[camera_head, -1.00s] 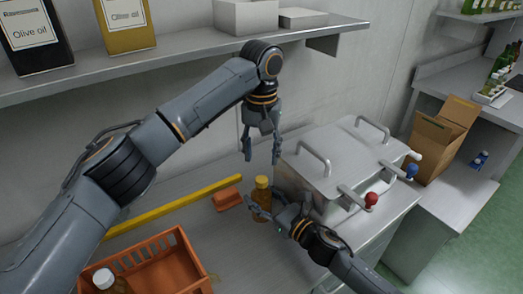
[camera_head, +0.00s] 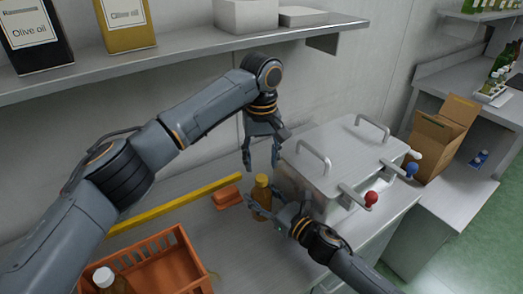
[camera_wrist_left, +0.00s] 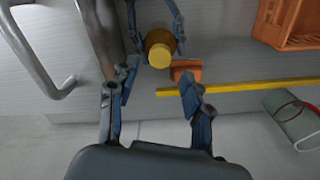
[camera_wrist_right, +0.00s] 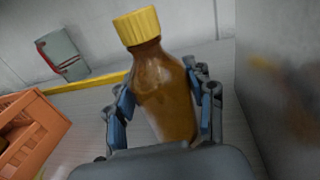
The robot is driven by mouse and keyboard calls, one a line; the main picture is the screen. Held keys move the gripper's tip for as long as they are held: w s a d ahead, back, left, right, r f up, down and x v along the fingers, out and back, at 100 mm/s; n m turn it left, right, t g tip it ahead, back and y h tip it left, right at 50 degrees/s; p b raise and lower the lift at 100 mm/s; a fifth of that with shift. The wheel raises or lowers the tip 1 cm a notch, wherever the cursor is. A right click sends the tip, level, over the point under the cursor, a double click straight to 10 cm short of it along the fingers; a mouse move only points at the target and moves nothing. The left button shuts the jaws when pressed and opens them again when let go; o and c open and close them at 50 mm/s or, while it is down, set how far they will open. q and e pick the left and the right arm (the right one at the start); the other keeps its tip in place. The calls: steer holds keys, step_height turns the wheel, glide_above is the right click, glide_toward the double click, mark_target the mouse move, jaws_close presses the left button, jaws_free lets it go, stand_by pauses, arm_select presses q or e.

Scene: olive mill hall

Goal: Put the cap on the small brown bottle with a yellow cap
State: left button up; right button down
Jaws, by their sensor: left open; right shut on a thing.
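The small brown bottle (camera_head: 261,204) stands upright on the steel worktop with the yellow cap (camera_head: 262,180) on its mouth. In the right wrist view the bottle (camera_wrist_right: 165,92) fills the middle and the yellow cap (camera_wrist_right: 137,26) sits at its top. I cannot tell whether the cap is tight. My right gripper (camera_head: 275,211) is shut on the bottle's body from the right. My left gripper (camera_head: 261,165) is open and empty, pointing down just above the cap. In the left wrist view the cap (camera_wrist_left: 160,55) lies beyond the open fingers, off their middle.
An orange block (camera_head: 226,198) lies beside the bottle, near a yellow bar (camera_head: 180,206). An orange crate (camera_head: 152,254) with a white-capped bottle (camera_head: 104,278) is at the front left. A steel machine (camera_head: 345,160) with handles stands close at the right. A shelf (camera_head: 190,58) runs above.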

mark_target(261, 178)
arm_select(q)
steer(key=shift+f, duration=2.6)
jaws_close()
steer(key=m, duration=1.1)
steer(key=shift+m, duration=0.3)
steer(key=m, duration=0.3)
steer(key=shift+m, duration=0.4)
steer(key=shift+o, duration=0.7)
jaws_free()
